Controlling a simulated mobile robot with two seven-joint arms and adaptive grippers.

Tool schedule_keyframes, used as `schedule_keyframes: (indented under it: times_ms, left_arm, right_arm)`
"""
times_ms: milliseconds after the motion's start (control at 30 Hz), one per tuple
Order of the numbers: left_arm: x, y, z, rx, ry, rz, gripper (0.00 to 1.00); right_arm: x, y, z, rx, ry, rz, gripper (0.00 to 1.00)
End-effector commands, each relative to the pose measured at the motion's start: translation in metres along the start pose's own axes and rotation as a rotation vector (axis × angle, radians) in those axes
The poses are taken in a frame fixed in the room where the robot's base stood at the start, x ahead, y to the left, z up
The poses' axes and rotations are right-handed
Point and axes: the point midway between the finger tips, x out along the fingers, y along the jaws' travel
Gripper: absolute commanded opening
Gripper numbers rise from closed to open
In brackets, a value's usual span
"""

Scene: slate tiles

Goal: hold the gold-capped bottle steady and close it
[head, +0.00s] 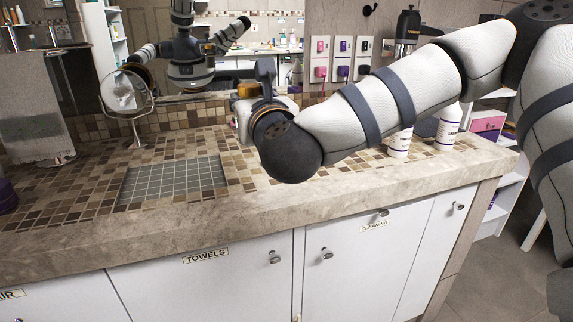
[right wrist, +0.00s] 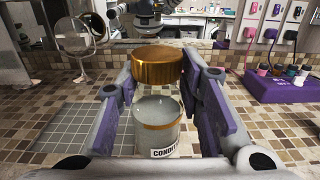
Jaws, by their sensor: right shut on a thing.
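The gold cap (right wrist: 157,67) is between the fingertips of my right gripper (right wrist: 160,72), which is shut on it. The bottle (right wrist: 158,118) is pale with a gold band and a label reading "CONDI…". It appears below the cap in the right wrist view, with a visible gap between them, and its lower part is hidden by my gripper. In the head view my right gripper (head: 252,100) is over the back of the counter, partly hidden by my own wrist; a bit of gold shows there. My left gripper is seen directly in neither view.
The tiled counter (head: 85,185) holds a round mirror (head: 120,93) on a stand and a grey grid inset (head: 172,182). White bottles (head: 400,142) stand at the right. A purple holder (right wrist: 283,88) with several small items is at right in the wrist view. A wall mirror reflects me.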

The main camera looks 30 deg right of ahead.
Motion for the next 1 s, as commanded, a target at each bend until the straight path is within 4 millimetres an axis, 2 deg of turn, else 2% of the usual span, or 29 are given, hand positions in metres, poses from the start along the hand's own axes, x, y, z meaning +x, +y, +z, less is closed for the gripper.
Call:
schedule_keyframes:
  times_ms: [333, 500, 667, 1000]
  left_arm:
    - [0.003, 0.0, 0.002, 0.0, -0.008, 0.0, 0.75]
    - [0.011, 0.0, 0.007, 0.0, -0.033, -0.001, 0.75]
    - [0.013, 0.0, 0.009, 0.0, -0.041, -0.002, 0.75]
    - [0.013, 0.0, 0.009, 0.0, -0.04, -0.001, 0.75]
  right_arm:
    - [0.056, -0.064, -0.038, -0.002, 0.0, -0.005, 0.0]
    - [0.075, -0.083, -0.075, -0.003, 0.007, -0.003, 0.0]
    - [0.083, -0.093, -0.088, -0.002, 0.002, -0.001, 0.0]
    - [0.084, -0.094, -0.088, 0.001, -0.001, -0.001, 0.0]
